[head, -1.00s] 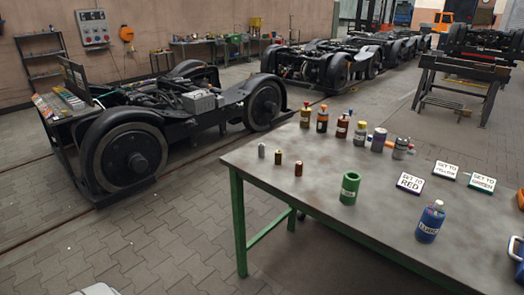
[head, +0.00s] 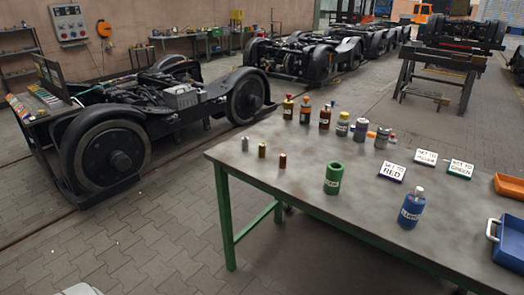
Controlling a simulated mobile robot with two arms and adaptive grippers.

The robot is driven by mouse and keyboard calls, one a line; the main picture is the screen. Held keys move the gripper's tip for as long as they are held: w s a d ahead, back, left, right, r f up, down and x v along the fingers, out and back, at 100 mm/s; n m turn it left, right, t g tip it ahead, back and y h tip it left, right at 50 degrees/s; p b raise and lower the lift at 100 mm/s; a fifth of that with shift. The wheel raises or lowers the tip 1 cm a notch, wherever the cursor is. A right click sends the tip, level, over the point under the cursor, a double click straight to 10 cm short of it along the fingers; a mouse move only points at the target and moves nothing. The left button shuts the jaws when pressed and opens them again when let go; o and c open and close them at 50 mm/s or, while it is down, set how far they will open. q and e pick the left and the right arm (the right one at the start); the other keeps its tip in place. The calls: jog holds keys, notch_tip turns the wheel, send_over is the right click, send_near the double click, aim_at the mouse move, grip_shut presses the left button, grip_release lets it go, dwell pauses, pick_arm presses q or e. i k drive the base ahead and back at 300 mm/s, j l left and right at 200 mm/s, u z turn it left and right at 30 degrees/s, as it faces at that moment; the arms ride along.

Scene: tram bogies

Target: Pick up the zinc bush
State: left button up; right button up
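Three small bushes stand upright near the left corner of the table (head: 300,205). The leftmost is silver-grey and looks like the zinc bush (head: 245,144). A brass-coloured bush (head: 262,150) and a copper-coloured bush (head: 283,160) stand to its right, each apart from the others. Nothing covers the zinc bush. Neither of my grippers is in view.
A green cylinder (head: 333,179), a blue lube bottle (head: 411,210) and several other bottles stand farther right. Sign cards, including SET TO RED (head: 391,172), lie on the table. An orange tray (head: 508,186) and a blue tray (head: 509,246) are at the right edge.

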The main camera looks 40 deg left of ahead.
aim_at(245, 140)
jog(key=u, duration=1.35)
jog(key=i+j+z, duration=0.1)
jog(key=i+j, duration=0.15)
jog(key=j, duration=0.15)
jog(key=i+j+z, duration=0.15)
jog(key=j, duration=0.25)
jog(key=i, duration=0.1)
